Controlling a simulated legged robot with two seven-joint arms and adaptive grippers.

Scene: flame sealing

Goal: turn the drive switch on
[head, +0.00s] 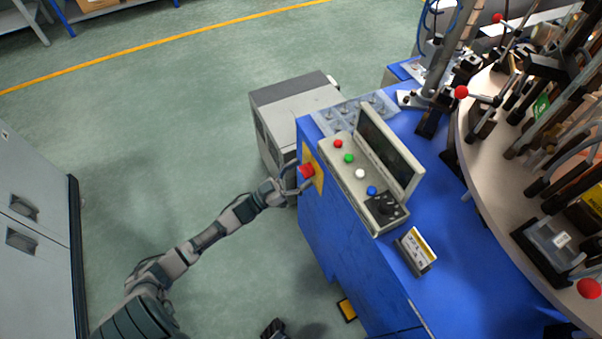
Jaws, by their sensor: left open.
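A blue machine cabinet (335,225) carries a grey control panel (353,170) with red, green, white and blue buttons and a black rotary knob (386,207). A red knob (306,170) on a yellow plate (317,175) sits on the cabinet's left side. No label reads clearly enough to tell which control is the drive switch. My left gripper (298,177) is open at the red knob, its fingers on either side of it. Whether they touch it I cannot tell. My right gripper is not identifiable in view.
A grey box-shaped unit (292,105) stands behind my left gripper, close to the cabinet. A round table (490,150) with fixtures is at the right. A small sign (419,248) stands on the blue top. Grey lockers (35,240) are at the left.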

